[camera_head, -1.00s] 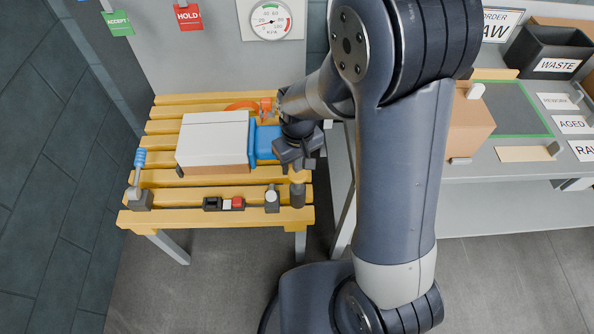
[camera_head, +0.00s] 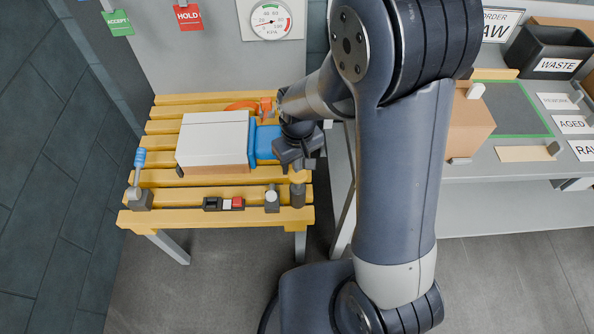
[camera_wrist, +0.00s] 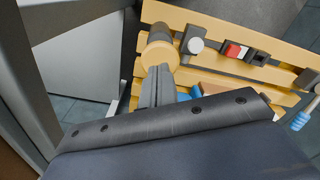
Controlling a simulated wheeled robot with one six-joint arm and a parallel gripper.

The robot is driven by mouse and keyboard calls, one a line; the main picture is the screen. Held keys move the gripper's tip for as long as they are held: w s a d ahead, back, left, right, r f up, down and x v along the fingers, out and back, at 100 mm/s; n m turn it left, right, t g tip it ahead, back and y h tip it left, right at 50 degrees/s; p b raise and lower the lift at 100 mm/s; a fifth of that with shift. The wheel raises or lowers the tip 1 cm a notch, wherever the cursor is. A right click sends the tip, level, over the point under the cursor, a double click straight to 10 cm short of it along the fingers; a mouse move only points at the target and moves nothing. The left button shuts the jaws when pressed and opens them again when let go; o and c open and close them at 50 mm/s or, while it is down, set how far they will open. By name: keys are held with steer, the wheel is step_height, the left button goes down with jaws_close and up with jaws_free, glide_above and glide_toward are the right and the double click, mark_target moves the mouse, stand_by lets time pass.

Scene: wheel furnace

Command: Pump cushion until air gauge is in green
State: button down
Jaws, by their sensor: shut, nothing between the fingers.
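The round air gauge (camera_head: 271,20) is on the grey panel behind the bench. Its dial has a green arc at the top and a red arc at the right. The thin needle seems to point left, outside the green, but it is too small to read surely. A tan, round-topped knob on a dark cylinder (camera_head: 297,192) stands at the bench's right front; the knob also shows in the wrist view (camera_wrist: 159,54). My gripper (camera_wrist: 161,70) is shut and empty, its fingertips at the knob's edge; contact is unclear. No cushion can be told for sure.
A white-topped box (camera_head: 213,139) with a blue part (camera_head: 265,141) at its right lies on the yellow slatted bench (camera_head: 180,217). A grey table stands right.

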mark_target(298, 175)
steer(key=shift+f, duration=0.2)
steer(key=shift+f+b, duration=2.1)
steer(key=shift+f, duration=0.45)
steer(key=shift+r, duration=0.1)
steer(key=shift+r+p, duration=2.2)
steer(key=shift+r, duration=0.5)
steer(key=shift+f, duration=0.15)
